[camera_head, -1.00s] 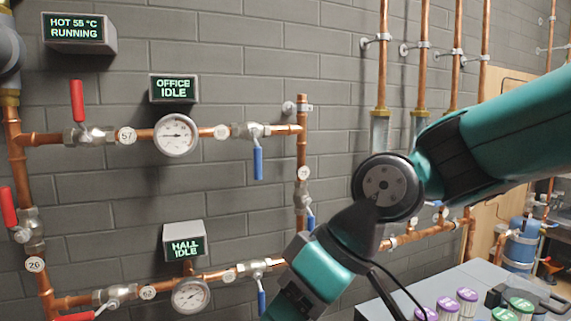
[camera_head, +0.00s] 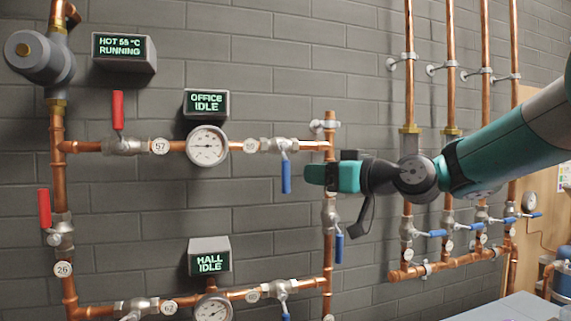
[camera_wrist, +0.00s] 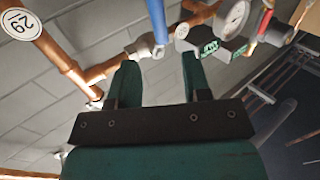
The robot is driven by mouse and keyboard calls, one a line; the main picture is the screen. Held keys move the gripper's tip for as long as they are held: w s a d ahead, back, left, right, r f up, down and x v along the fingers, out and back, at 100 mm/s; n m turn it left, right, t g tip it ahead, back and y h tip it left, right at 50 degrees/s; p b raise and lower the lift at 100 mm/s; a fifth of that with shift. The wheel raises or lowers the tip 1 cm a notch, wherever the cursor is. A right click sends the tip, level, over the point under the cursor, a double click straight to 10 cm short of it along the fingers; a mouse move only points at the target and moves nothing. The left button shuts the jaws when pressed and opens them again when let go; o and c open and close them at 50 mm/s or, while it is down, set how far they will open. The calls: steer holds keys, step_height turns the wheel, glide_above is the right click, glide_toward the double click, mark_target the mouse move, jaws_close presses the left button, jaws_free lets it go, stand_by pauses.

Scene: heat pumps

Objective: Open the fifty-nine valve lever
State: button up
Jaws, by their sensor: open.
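In the head view a valve (camera_head: 282,147) with a blue lever (camera_head: 286,175) hanging down sits at the right end of the upper copper pipe. The round tag (camera_head: 250,146) left of it seems to read 59, though it is small. My gripper (camera_head: 310,174) is just right of the blue lever, apart from it in this view. In the wrist view my gripper (camera_wrist: 158,64) is open and empty, with its two teal fingers spread. The blue lever (camera_wrist: 157,25) and its valve (camera_wrist: 146,48) show beyond the fingertips, roughly between them.
A vertical copper pipe (camera_head: 330,128) with another blue lever (camera_head: 339,246) stands by my gripper. A gauge (camera_head: 208,146) and the office display, reading IDLE (camera_head: 206,104), are to the left. The lower pipe has another blue-lever valve (camera_head: 281,288).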

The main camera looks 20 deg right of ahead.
mark_target(289, 171)
steer(key=p+x, duration=0.2)
steer(key=x, duration=0.7)
steer(key=shift+p, duration=0.4)
jaws_close()
